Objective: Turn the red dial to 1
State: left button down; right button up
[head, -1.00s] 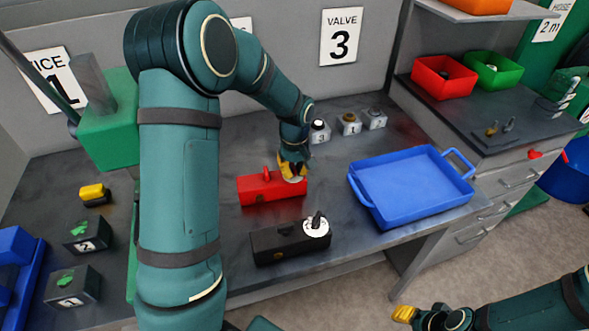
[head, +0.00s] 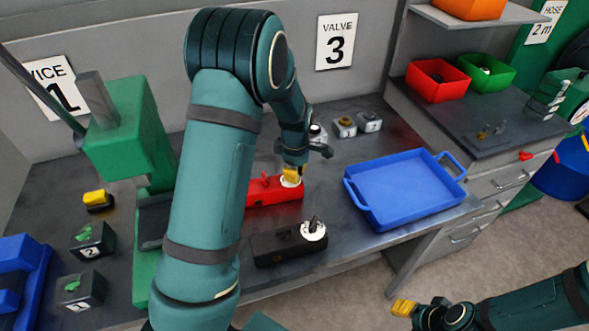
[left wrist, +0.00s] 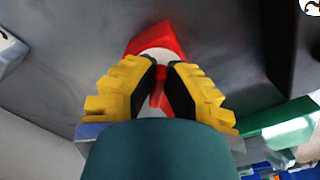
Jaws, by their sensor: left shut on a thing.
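In the left wrist view the red knob (left wrist: 158,88) sits between the two yellow and black fingers, above the white face and red body (left wrist: 158,38). The dial's numbers cannot be read. My right gripper (head: 403,308) is at the lower right, away from the bench and too small to judge.
A blue tray (head: 357,207) stands to the right. Small knob blocks (head: 345,127) stand behind, and a green vice (head: 125,130) is at left.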

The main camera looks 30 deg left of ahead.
pick_arm(q)
jog(key=n+p, duration=0.2)
jog(key=n, duration=0.2)
jog(key=shift+w, duration=0.2)
jog(key=shift+w+a+n+p, duration=0.1)
jog(key=shift+n+p, duration=0.6)
jog(key=shift+p, duration=0.05)
jog(key=c, duration=1)
grip_release()
